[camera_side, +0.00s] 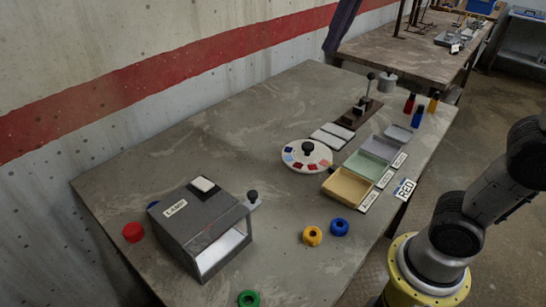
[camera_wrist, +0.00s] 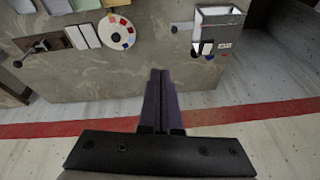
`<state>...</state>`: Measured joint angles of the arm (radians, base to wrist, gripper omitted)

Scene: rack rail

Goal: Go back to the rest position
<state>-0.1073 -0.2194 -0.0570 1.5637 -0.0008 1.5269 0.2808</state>
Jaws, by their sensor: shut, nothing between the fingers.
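My gripper (camera_wrist: 160,72) shows in the wrist view with its two long purple fingers side by side, shut and empty. In the side view the fingers of my gripper (camera_side: 331,50) come down from the top edge, in front of the wall and near the table's far edge; the rest of the gripper is out of frame. The fingers appear clear of everything on the table (camera_side: 120,185).
A grey box labelled LAMP (camera_side: 190,228) stands at front left. A white dial (camera_side: 306,156), coloured trays (camera_side: 348,187), a lever (camera_side: 368,90) and coloured rings (camera_side: 313,236) are on the table. A red-striped wall (camera_side: 120,90) runs behind; another table (camera_side: 400,45) stands beyond.

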